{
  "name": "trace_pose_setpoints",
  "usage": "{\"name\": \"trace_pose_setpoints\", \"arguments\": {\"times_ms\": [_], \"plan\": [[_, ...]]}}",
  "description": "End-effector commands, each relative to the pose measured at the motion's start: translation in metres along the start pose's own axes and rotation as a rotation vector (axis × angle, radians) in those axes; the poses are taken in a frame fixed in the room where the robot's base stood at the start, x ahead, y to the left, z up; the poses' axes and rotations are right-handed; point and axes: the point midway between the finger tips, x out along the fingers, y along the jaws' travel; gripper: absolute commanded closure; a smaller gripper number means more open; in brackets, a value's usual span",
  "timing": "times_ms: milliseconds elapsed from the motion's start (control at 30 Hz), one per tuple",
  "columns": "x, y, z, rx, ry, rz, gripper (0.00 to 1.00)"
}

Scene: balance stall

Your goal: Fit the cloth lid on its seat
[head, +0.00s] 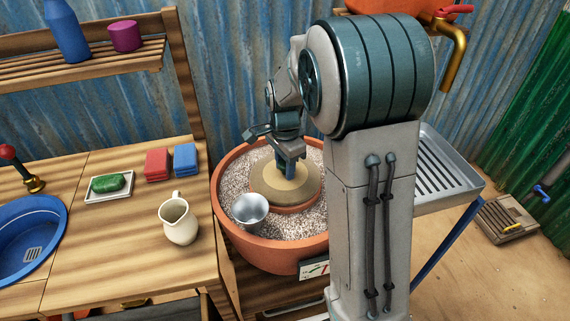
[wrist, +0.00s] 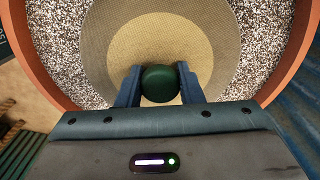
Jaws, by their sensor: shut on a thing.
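The cloth lid (head: 267,186) is a round tan disc with a lighter middle, held over the inner clay pot in the gravel. My gripper (head: 284,170) points down at its centre. In the wrist view my gripper (wrist: 160,86) is shut on the lid's dark green knob (wrist: 160,84), one blue finger on each side. The lid (wrist: 160,40) hides the pot's mouth there. The inner pot's orange rim (head: 298,209) shows below the lid's front edge in the head view. I cannot tell whether the lid touches the rim.
The big clay planter (head: 270,256) holds speckled gravel around the inner pot. A metal cup (head: 250,211) stands in the gravel at the front left. A cream jug (head: 179,222) stands on the wooden counter to the left. A metal drain tray (head: 447,173) is at the right.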

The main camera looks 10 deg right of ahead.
Motion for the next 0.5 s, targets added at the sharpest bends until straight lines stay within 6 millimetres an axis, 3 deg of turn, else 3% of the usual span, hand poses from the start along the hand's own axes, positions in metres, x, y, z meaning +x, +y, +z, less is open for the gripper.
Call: {"name": "trace_pose_setpoints", "arguments": {"times_ms": [267,300,367,400,500], "plan": [[-0.0003,-0.0002,-0.0001,0.000,0.000,-0.001,0.93],[-0.0003,-0.0002,-0.0001,0.000,0.000,-0.001,0.64],[-0.0003,-0.0002,0.0000,0.000,0.000,-0.001,0.47],[-0.0003,-0.0002,-0.0001,0.000,0.000,-0.001,0.41],[-0.0003,-0.0002,-0.0001,0.000,0.000,-0.001,0.41]]}}
